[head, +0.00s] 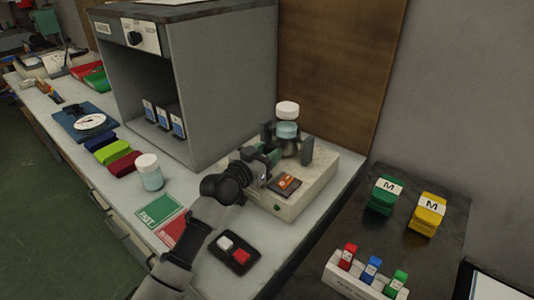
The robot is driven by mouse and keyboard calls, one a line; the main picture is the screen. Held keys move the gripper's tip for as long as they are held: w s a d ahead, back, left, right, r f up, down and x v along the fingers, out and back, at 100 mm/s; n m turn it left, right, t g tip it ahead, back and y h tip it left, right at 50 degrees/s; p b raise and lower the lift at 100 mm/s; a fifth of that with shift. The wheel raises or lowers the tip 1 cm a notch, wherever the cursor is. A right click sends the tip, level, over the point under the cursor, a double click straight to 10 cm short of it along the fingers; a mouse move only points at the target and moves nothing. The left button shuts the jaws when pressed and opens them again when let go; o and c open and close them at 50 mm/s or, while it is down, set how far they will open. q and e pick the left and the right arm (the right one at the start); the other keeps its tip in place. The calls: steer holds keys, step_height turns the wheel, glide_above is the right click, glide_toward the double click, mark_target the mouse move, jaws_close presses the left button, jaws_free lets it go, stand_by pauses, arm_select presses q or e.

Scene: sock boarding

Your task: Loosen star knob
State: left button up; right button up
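A beige bench device (318,178) with dark upright jaws (307,150) stands near the right end of the counter. A jar with a white lid (287,110) and blue-green contents sits upright between the jaws. My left gripper (262,165) is at the left side of the device, close to the jaws. Its fingers are small and partly hidden by the wrist, so I cannot tell whether they are open or touch anything. I cannot make out a star knob; that part of the device is covered by my gripper. My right gripper is not in view.
A grey open cabinet (225,85) stands behind left. Green (384,195) and yellow (427,214) M blocks sit on the dark right-hand surface.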

arm_select(q)
steer(key=c, duration=0.5)
steer(key=n+p, duration=0.1)
steer(key=n, duration=0.3)
steer(key=o, duration=0.9)
steer(key=v, duration=0.7)
steer(key=shift+s+a, duration=0.15)
steer(key=shift+s, duration=0.05)
